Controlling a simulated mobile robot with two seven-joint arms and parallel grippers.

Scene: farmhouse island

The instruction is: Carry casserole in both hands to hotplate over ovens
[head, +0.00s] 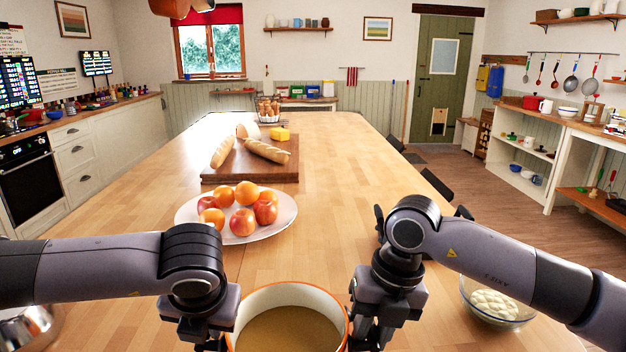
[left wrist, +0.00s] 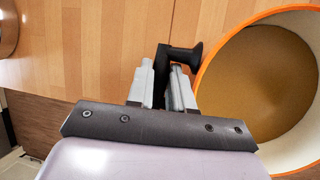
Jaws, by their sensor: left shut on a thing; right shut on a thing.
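The casserole (head: 284,291) is a round pot with an orange rim and pale inner wall, filled with brown food. It is at the bottom centre of the head view, between my two grippers, and its lower part is cut off. My left gripper (head: 203,338) is at its left side; the left wrist view shows its fingers (left wrist: 163,78) shut on a black handle (left wrist: 184,57) beside the rim. My right gripper (head: 372,335) is shut at the right side, its handle hidden. I cannot tell whether the pot touches the wooden top. A black oven (head: 30,180) stands far left; no hotplate is clearly visible.
The wooden island (head: 150,185) holds an oval fruit plate (head: 187,211), a bread board (head: 290,170) and a glass bowl (head: 500,316) of pale dough right of my right gripper. A shiny metal object (head: 28,328) is at lower left.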

